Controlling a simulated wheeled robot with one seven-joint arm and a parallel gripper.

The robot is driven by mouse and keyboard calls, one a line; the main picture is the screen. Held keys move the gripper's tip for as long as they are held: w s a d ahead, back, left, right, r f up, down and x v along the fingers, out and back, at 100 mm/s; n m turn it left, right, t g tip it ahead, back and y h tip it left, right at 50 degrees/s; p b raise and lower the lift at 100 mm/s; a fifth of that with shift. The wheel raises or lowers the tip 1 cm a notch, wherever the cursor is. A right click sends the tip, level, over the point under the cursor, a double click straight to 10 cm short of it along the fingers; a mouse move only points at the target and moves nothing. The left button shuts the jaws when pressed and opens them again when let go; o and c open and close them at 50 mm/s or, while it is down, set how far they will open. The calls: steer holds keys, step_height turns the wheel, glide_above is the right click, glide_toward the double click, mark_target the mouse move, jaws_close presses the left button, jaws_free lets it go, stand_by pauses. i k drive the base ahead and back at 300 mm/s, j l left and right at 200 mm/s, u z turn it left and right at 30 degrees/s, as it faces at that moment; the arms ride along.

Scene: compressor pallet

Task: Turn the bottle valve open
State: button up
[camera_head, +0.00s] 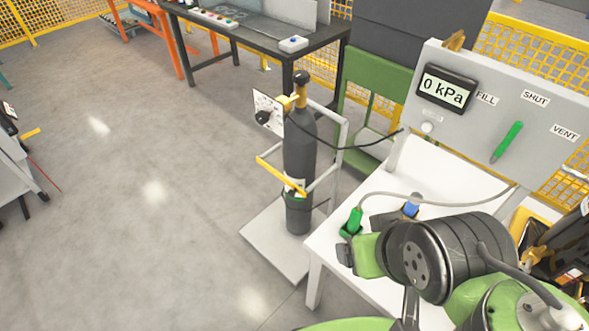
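The gas bottle (299,150) is a dark grey cylinder standing upright on a small trolley left of the white table. On its top is a black valve knob (301,77) above a yellow brass-coloured valve body (299,97). My gripper (346,257) is low at the right, over the near edge of the white table, well below and right of the valve and apart from the bottle. Its fingers are small and dark here; their opening is unclear.
The white table (327,240) carries a green hose connector (354,221) and a blue-topped part (411,205). A grey panel (470,135) reads 0 kPa, with a green lever among FILL, SHUT and VENT. A black hose runs from the bottle toward it.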

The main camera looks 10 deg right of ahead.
mark_target(301, 77)
steer(key=i+j, duration=0.15)
steer(key=j, duration=0.25)
steer(key=i+j, duration=0.15)
steer(key=j, duration=0.2)
steer(key=i+j, duration=0.2)
steer(key=j, duration=0.2)
steer(key=i+j, duration=0.15)
steer(key=j, duration=0.25)
steer(key=i+j, duration=0.15)
steer(key=j, duration=0.2)
steer(key=i, duration=0.5)
steer(key=l+z, duration=0.05)
steer(key=l, duration=0.05)
